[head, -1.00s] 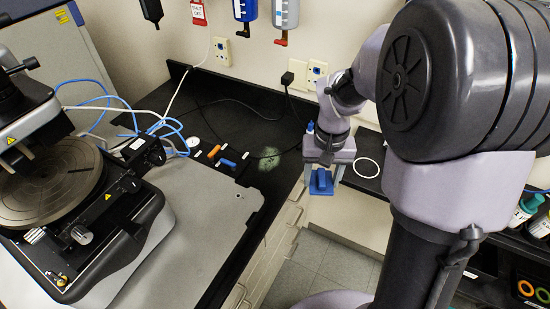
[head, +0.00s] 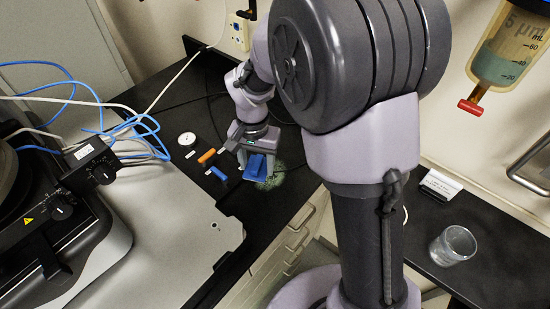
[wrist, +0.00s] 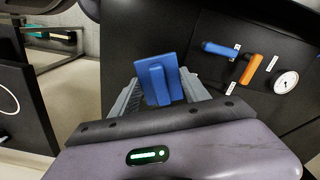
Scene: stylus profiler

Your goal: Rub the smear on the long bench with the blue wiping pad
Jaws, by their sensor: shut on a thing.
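My gripper (head: 256,158) is shut on the blue wiping pad (head: 258,168). In the head view, both are over the long black bench (head: 292,148), at the smear. The smear (head: 274,178) is a pale green, speckled patch, partly hidden by the pad and gripper. I cannot tell whether the pad touches the bench. In the wrist view, the pad (wrist: 170,64) with its raised blue grip sits between the fingers of my gripper (wrist: 158,88). I cannot make out the smear there.
The profiler's grey base plate (head: 175,225) is nearby. A glass beaker (head: 453,245) stands on the right-hand surface. Cables cross the bench toward the wall.

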